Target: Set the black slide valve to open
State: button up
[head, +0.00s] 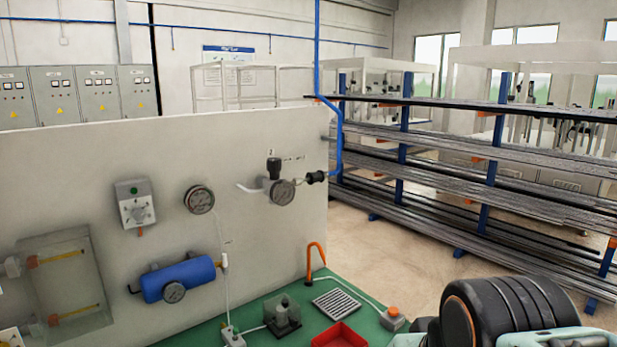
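A small black fitting (316,177), which looks like the slide valve, sits near the right edge of the pale panel. It lies between the round gauge of the regulator (282,191) and the blue air pipe (337,150). It is too small to tell its slide position. The regulator has a separate black knob (274,168) on top. A dark, ribbed part of my arm shows at the bottom right, well away from the fitting. My gripper's fingers are not in view.
The panel (120,165) also bears a grey switch box (135,204), a gauge (200,199) and a blue cylinder (178,279). Below, the green bench (300,298) holds a red tray (340,335), a grille and an orange hook. A pipe rack (489,187) stands behind right.

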aim_at(319, 176)
jog(key=i+l+u, duration=0.15)
jog(key=l, duration=0.3)
jog(key=i+l+u, duration=0.15)
jog(key=l, duration=0.25)
jog(key=i+l+u, duration=0.15)
jog(key=l, duration=0.35)
jog(key=i+l+u, duration=0.15)
jog(key=l, duration=0.3)
jog(key=l+u, duration=0.15)
jog(key=l, duration=0.35)
jog(key=i+l+u, duration=0.15)
jog(key=l, duration=0.2)
jog(key=i+l+u, duration=0.15)
jog(key=l, duration=0.25)
jog(key=i+l+u, duration=0.3)
jog(key=i+l, duration=0.25)
jog(key=l, duration=0.15)
